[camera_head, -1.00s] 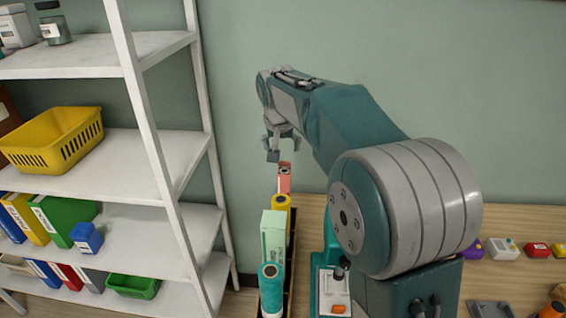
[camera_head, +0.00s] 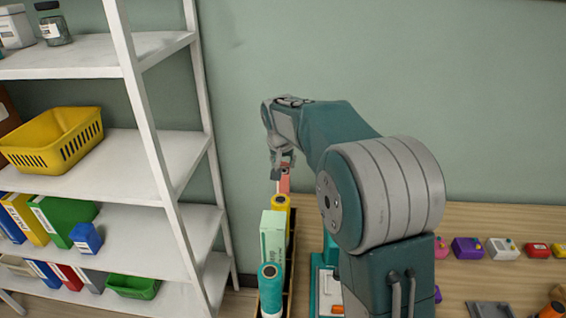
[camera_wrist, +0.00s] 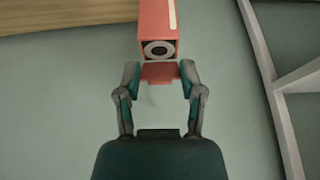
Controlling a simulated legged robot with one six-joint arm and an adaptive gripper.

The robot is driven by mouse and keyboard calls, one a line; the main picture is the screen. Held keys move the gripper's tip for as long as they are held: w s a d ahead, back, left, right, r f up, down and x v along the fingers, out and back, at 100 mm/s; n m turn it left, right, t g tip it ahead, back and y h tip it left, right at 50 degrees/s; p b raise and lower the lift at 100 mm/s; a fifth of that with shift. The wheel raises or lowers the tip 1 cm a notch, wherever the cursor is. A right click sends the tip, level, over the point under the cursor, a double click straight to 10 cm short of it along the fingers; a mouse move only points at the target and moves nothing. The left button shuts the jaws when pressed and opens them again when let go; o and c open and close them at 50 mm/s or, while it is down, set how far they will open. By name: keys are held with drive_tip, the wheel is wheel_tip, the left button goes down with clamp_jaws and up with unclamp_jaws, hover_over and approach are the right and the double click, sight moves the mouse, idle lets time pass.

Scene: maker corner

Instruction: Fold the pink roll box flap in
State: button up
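The pink roll box (camera_head: 285,183) stands at the far end of a row in a narrow dark tray, partly hidden by my gripper (camera_head: 282,160). In the wrist view the pink roll box (camera_wrist: 156,14) is at the top, with the dark-centred roll end (camera_wrist: 158,50) showing in its open end. Its pink flap (camera_wrist: 160,73) sticks out from the edge of that opening, not covering the roll. My gripper (camera_wrist: 160,76) is open, its two fingertips on either side of the flap. I cannot tell whether they touch it.
A yellow roll (camera_head: 281,204), a pale green box (camera_head: 273,238) and a teal roll (camera_head: 270,286) stand nearer in the tray (camera_head: 291,258). White shelves (camera_head: 160,150) rise at left. The wall (camera_head: 480,100) is behind. Small coloured items line the table at right.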

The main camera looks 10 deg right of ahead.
drive_tip(key=shift+s+f, duration=0.1)
drive_tip(key=shift+f, duration=0.1)
drive_tip(key=shift+s+a+f+t+h, duration=0.15)
drive_tip(key=shift+s+t+h, duration=0.1)
drive_tip(key=shift+t, duration=0.45)
drive_tip(key=shift+s+d+f+t+h, duration=0.15)
drive_tip(key=shift+t+h, duration=0.1)
drive_tip(key=shift+t, duration=0.45)
drive_tip(key=shift+a, duration=0.1)
drive_tip(key=o, duration=1.2)
drive_tip(key=shift+w, duration=0.1)
drive_tip(key=shift+c, duration=0.2)
drive_tip(key=shift+r, duration=0.1)
drive_tip(key=v, duration=1.1)
drive_tip(key=shift+s+r, duration=0.25)
drive_tip(key=shift+s, duration=0.05)
